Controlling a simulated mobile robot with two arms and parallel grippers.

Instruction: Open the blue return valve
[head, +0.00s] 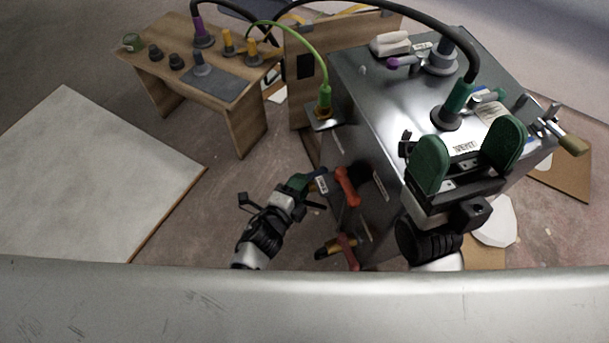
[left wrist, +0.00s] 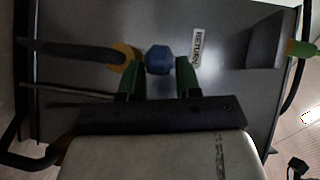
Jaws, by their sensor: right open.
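The blue valve knob (left wrist: 158,60) sits on the side of the grey metal cabinet, next to a white RETURN label (left wrist: 199,47). My left gripper (left wrist: 160,72) is open, with one green finger on each side of the knob. A narrow gap seems to show beside the knob; contact is unclear. In the head view my left gripper (head: 308,182) reaches the cabinet side beside a red handle (head: 347,187) and largely hides the blue knob. My right gripper (head: 470,158) is open and empty above the cabinet top.
A second red handle (head: 349,252) is lower on the cabinet (head: 375,100). A yellow round part (left wrist: 122,56) is left of the knob. Cables run to the cabinet top. A wooden table (head: 255,105) with several plugs stands at the back left. The floor between is clear.

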